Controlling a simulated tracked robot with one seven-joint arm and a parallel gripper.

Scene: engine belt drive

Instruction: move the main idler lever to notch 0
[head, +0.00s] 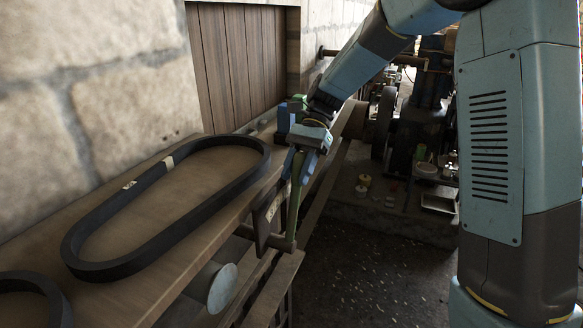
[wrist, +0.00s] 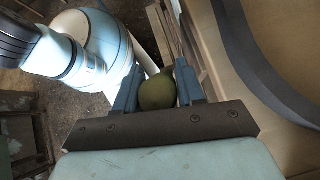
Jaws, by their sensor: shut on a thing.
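The main idler lever (head: 294,208) is a green bar at the bench's right edge in the head view. It stands nearly upright, its lower end near a dark bracket plate (head: 263,222) with a pale label. My gripper (head: 298,166) is at the lever's upper end. In the wrist view, the lever's round olive-green knob (wrist: 158,92) sits between the two blue fingers of my gripper (wrist: 157,84), which are shut on it. The gripper hides the lever's top in the head view. I cannot make out notch marks or which notch the lever is at.
A large black belt (head: 85,220) lies on the wooden bench (head: 170,272), with part of another belt (head: 32,285) at lower left. A pale round disc (head: 222,288) is below the bench edge. Engine machinery (head: 408,125) and small items stand at the back right. Open floor (head: 375,270) lies right of the bench.

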